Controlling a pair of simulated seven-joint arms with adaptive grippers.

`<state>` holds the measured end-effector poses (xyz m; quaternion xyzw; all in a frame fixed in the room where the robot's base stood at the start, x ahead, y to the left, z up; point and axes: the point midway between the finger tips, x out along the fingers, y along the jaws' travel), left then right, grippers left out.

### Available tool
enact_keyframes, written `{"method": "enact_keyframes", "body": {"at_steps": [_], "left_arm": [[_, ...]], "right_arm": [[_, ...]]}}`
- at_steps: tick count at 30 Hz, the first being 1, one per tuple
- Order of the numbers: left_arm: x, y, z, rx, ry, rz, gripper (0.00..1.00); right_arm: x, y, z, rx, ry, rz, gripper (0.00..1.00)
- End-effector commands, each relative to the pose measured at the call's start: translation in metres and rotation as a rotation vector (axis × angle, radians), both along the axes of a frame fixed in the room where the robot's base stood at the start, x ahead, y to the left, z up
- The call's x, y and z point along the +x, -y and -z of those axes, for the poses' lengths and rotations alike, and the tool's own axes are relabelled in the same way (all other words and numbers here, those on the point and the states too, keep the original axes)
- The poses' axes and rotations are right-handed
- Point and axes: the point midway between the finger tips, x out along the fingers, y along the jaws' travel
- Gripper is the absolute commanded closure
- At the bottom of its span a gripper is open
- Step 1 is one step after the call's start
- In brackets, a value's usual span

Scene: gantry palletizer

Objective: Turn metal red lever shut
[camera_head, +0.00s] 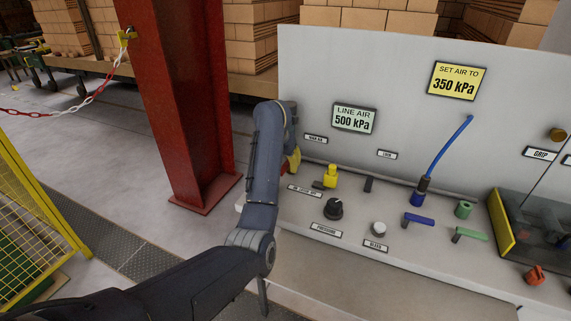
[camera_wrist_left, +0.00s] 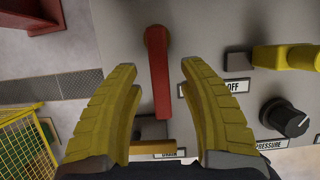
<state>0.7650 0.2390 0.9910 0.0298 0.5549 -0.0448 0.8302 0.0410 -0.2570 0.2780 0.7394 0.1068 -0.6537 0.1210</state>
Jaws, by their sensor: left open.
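The metal red lever (camera_wrist_left: 159,80) shows in the left wrist view, running from a round pivot near the top edge down the picture. My left gripper (camera_wrist_left: 158,72) is open, with one yellow ribbed finger on each side of the lever. Gaps show between the lever and both fingers, so it is not gripped. In the head view my left gripper (camera_head: 291,162) is at the left end of the panel and hides most of the lever. My right gripper is in neither view.
A yellow valve (camera_head: 330,176), black pressure knob (camera_head: 334,208), white button (camera_head: 378,229) and blue handle (camera_head: 418,219) stand to the right on the grey console. A red steel column (camera_head: 185,110) stands to the left. Signs read line air 500 kPa (camera_head: 353,119) and set air to 350 kPa (camera_head: 457,81).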

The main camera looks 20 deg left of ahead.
Motion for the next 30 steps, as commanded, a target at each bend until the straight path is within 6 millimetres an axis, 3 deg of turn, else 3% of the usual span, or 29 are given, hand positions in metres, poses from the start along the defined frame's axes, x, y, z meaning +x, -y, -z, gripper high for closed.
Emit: {"method": "enact_keyframes", "body": {"at_steps": [1, 12, 30], "left_arm": [[-0.0001, 0.0, 0.0, 0.0, 0.0, 0.0, 0.59], [-0.0001, 0.0, -0.0001, 0.0, 0.0, 0.0, 1.0], [-0.0042, -0.0068, 0.0005, -0.001, 0.0, -0.082, 1.0]], "right_arm": [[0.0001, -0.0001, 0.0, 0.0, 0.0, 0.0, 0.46], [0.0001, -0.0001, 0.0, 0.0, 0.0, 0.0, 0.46], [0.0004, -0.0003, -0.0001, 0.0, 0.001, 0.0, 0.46]]}}
